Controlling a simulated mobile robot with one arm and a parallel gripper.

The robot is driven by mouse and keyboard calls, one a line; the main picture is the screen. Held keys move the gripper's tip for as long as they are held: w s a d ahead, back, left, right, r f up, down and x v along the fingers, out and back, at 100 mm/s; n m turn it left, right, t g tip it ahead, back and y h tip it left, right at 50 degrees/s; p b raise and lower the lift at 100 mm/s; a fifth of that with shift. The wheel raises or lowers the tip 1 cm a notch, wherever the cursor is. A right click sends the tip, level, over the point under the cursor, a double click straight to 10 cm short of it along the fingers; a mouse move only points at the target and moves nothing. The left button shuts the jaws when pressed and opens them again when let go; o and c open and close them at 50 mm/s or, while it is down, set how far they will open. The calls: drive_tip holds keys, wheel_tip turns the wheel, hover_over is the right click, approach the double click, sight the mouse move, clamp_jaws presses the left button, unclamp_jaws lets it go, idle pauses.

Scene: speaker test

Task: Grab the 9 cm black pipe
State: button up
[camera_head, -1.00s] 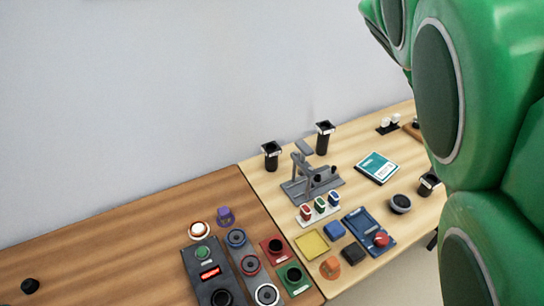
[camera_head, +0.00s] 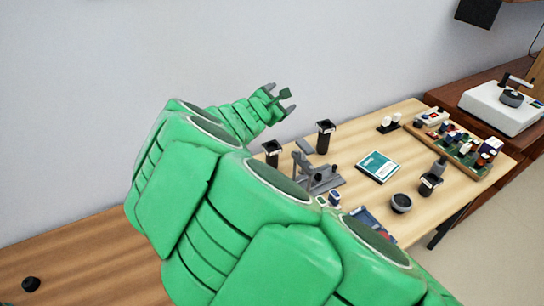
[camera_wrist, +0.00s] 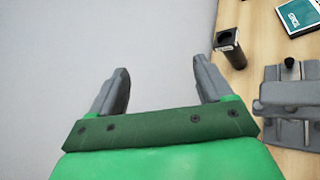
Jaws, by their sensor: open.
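Several black pipes with square tops and pale labels stand upright on the light wood table. One pipe (camera_head: 325,138) is at the back and looks tallest. Another pipe (camera_head: 272,150) is left of it, its lower part hidden by my arm. A shorter one (camera_head: 430,184) is at the right. The labels are too small to read, so I cannot tell which is 9 cm. My gripper (camera_head: 281,98) is open and empty, up against the wall side, left of the tallest pipe. In the wrist view my gripper (camera_wrist: 160,66) has one black pipe (camera_wrist: 231,50) beyond its right finger, apart from it.
A grey fixture (camera_head: 327,181) stands close in front of the pipes. A teal box (camera_head: 378,167), a round dark cup (camera_head: 401,203) and a tray of parts (camera_head: 462,148) lie to the right. A white device (camera_head: 500,108) is farther right. My arm hides much of the table's front.

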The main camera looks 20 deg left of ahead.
wheel_tip(320, 180, down, 12)
drive_tip(key=a+n+y, duration=0.2)
drive_tip(key=a+n, duration=0.1)
drive_tip(key=n, duration=0.2)
drive_tip(key=n+g, duration=0.2)
drive_tip(key=n, duration=0.2)
approach(272, 154)
drive_tip(key=shift+y, duration=0.4)
drive_tip(key=w+f, duration=0.4)
drive_tip(key=w, duration=0.1)
drive_tip(key=shift+a, duration=0.1)
drive_tip(key=shift+x, duration=3.85)
drive_tip(key=shift+r, duration=0.1)
drive_tip(key=shift+c, duration=0.2)
drive_tip(key=c, duration=1)
drive_tip(key=shift+r, duration=0.1)
